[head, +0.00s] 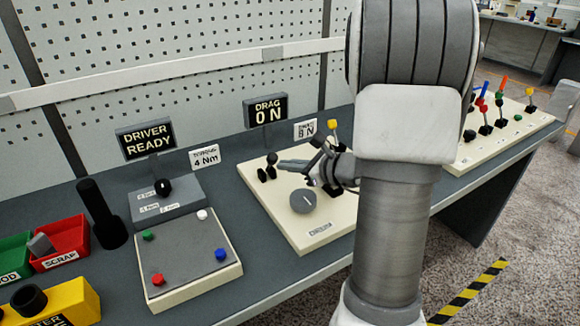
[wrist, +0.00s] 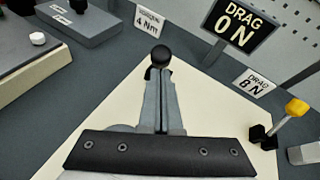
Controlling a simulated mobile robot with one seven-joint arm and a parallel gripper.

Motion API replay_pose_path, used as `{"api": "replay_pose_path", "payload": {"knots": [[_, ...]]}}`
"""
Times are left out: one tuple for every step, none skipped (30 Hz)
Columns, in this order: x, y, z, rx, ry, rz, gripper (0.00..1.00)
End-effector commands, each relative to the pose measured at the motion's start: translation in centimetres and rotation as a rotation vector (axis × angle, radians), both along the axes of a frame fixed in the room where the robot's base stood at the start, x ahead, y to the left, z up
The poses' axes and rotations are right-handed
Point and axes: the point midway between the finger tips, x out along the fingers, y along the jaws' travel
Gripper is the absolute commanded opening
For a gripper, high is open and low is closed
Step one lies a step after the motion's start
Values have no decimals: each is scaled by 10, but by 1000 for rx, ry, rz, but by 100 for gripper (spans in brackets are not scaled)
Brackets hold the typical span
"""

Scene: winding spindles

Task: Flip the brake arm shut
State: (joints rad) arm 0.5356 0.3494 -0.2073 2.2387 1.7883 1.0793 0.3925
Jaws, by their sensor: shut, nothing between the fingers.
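On the cream panel (head: 284,222) a short lever with a black ball knob (head: 271,158) stands at the back left, beside a black block. The black ball also shows in the wrist view (wrist: 161,56), just beyond my fingertips. A second lever with a yellow knob (head: 332,125) stands at the panel's back right; it shows in the wrist view (wrist: 297,107), tilted on a black base. No label shows which lever is the brake arm. My gripper (head: 283,163) is shut and empty, its tips close to the black ball; I cannot tell whether they touch.
The drag sign (head: 266,110) reads 0 N, beside a small 8 N card (head: 305,130). A grey dial (head: 309,201) sits on the panel. To the left are a driver unit (head: 168,203), a pad with coloured buttons (head: 186,258) and bins. My arm hides the panel's right part.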

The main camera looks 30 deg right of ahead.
Motion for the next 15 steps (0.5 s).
{"api": "replay_pose_path", "payload": {"knots": [[0, 0, 0, 0, 0, 0, 0], [0, 0, 0, 0, 0, 0, 0], [0, 0, 1, 1, 2, 0, 0], [0, 0, 1, 0, 3, 0, 0], [0, 0, 2, -1, 5, 0, 0], [1, 0, 3, 0, 9, 0, 0], [1, 0, 3, -1, 13, 0, 0], [1, 0, 4, -1, 18, 0, 0], [2, 0, 6, -1, 26, 0, 0], [2, 0, 7, 0, 33, 0, 0], [2, 0, 7, 0, 39, 0, 0], [3, 0, 6, -1, 44, 1, 0], [3, 0, 5, -1, 46, 1, 0], [3, 0, 5, -1, 50, 1, 0], [3, 0, 6, -1, 53, 1, 0]]}}
